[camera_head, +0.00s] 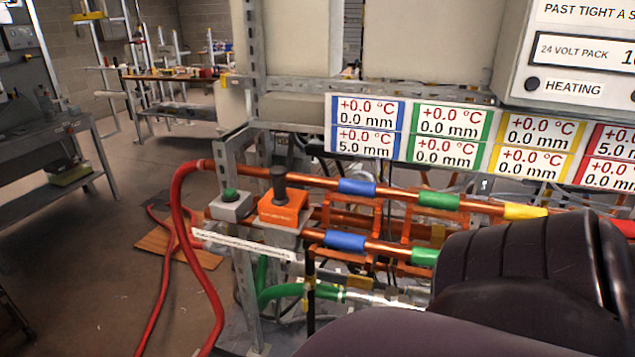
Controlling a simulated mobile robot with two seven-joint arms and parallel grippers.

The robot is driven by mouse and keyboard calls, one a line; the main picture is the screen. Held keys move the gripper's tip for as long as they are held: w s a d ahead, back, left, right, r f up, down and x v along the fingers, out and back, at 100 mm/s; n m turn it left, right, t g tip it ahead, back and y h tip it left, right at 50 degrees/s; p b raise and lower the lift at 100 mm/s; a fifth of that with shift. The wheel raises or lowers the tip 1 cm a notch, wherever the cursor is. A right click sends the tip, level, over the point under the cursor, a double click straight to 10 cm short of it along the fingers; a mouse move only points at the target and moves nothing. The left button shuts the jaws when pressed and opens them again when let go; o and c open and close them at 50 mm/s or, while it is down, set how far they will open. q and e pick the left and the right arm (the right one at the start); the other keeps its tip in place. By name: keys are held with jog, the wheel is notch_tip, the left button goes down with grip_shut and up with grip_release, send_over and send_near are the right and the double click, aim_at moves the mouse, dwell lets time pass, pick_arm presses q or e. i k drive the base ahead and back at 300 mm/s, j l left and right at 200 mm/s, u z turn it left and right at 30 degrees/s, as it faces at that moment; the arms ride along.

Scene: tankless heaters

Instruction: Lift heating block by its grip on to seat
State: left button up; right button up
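The heating block (284,207) is an orange block with an upright dark grip (279,184) on top. It stands at the left end of the copper pipes, on a grey support beside a grey box with a green button (230,196). I cannot tell whether it is fully down on its support, or which part is the seat. No fingertips of my left or right gripper show. Large dark rounded parts of my own body fill the lower right and hide what lies behind them.
Copper pipes (312,181) with coloured bands run rightward below a row of readout panels (367,125). A red hose (184,237) loops down at the left of the metal frame. A green hose (291,291) lies lower. A side table (45,143) stands left; the floor between is mostly clear.

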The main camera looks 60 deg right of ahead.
aim_at(280, 205)
jog(key=j+z, duration=0.1)
jog(key=z, duration=1.55)
jog(key=i+j+z, duration=0.15)
jog(key=j, duration=0.2)
jog(key=i+j+z, duration=0.15)
jog(key=j, duration=0.2)
jog(key=i+j+z, duration=0.2)
jog(key=j, duration=0.15)
jog(key=j+z, duration=0.15)
jog(key=j, duration=0.25)
jog(key=i+j+z, duration=0.15)
jog(key=j, duration=0.25)
